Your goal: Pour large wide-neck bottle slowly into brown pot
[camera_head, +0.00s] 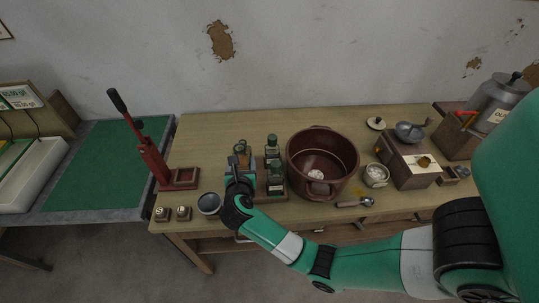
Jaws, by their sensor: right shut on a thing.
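The brown pot (297,174) stands open on the wooden table, with a small white heap inside near its front wall. My right gripper (240,165) is left of the pot, shut on a bottle (241,150) with brownish contents that I take to be the large wide-neck bottle. The gripper covers much of this bottle, so its base is hidden and I cannot tell whether it is lifted. Two dark green bottles with labels, a rear one (272,149) and a front one (276,181), stand between the gripper and the pot. My left gripper is not in view.
A small dark-filled bowl (208,204) stands left of my gripper. A red lever press (152,160) is farther left. A white-filled cup (375,174), a metal scoop (362,202) and a wooden grinder box (408,168) lie right of the pot. The table's back left is clear.

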